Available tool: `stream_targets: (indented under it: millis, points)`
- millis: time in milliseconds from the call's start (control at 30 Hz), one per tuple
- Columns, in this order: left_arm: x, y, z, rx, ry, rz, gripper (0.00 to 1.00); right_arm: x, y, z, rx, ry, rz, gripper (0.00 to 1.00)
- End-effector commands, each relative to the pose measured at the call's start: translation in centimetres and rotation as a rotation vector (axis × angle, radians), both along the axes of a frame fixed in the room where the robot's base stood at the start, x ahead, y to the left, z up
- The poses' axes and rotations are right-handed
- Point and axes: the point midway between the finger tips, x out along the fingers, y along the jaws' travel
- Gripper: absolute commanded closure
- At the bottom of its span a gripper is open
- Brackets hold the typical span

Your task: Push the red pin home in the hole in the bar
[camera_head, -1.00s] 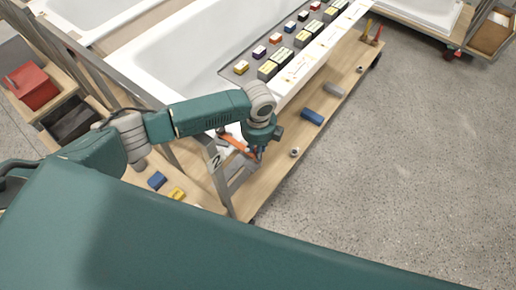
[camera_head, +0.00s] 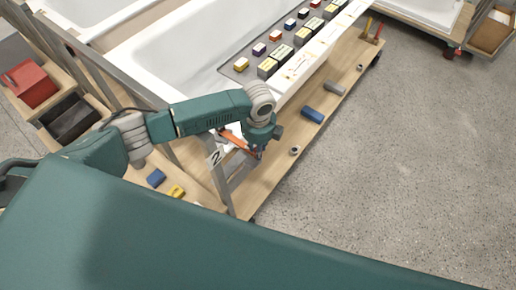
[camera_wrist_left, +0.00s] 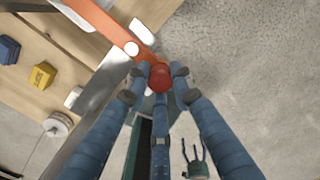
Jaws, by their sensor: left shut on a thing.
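The red pin (camera_wrist_left: 160,77) shows its round head between the fingertips of my left gripper (camera_wrist_left: 158,84) in the left wrist view. The gripper is shut on it. The orange bar (camera_wrist_left: 112,22) runs from the top left down to the pin, and its end lies beside or under the pin head. A pale round spot shows on the bar. The hole at the pin and the pin's shank are hidden, so its depth cannot be told. In the head view the bar (camera_head: 236,141) lies beside my left gripper (camera_head: 256,151), whose fingers are mostly hidden.
A grey metal frame post marked 2 (camera_head: 215,158) stands close by the gripper. Blue (camera_head: 155,177) and yellow (camera_head: 176,191) blocks lie on the wooden shelf. A small teal claw (camera_wrist_left: 195,162), perhaps my right gripper, hangs over the open floor.

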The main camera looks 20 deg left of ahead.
Motion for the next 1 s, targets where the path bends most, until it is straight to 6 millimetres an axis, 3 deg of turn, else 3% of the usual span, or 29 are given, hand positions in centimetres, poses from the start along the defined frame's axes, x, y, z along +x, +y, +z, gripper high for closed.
stream_targets:
  millis: [33,200,233,333,733,1000]
  points:
    - [-0.4,0.0,-1.0,0.005,0.002,-0.005,1.00,0.0,0.0,-0.3,0.000,0.000,0.000,0.24]
    - [-0.5,0.0,-1.2,0.006,0.001,-0.007,1.00,0.0,0.0,-0.3,0.000,0.000,0.000,0.24]
    - [-0.5,0.0,-1.2,0.006,0.001,-0.007,0.75,0.0,0.0,-0.3,0.000,0.000,0.000,0.24]
    - [-0.6,0.0,-1.3,0.006,0.005,-0.007,0.55,0.0,0.0,-0.4,0.000,0.000,0.000,0.24]
    - [-0.7,-0.2,-0.7,0.004,0.007,-0.008,0.55,0.0,-0.2,-0.4,-0.002,0.000,0.001,0.24]
    - [-0.4,-0.2,3.6,0.001,-0.007,-0.004,0.55,0.0,-0.1,-0.3,-0.001,0.000,0.000,0.24]
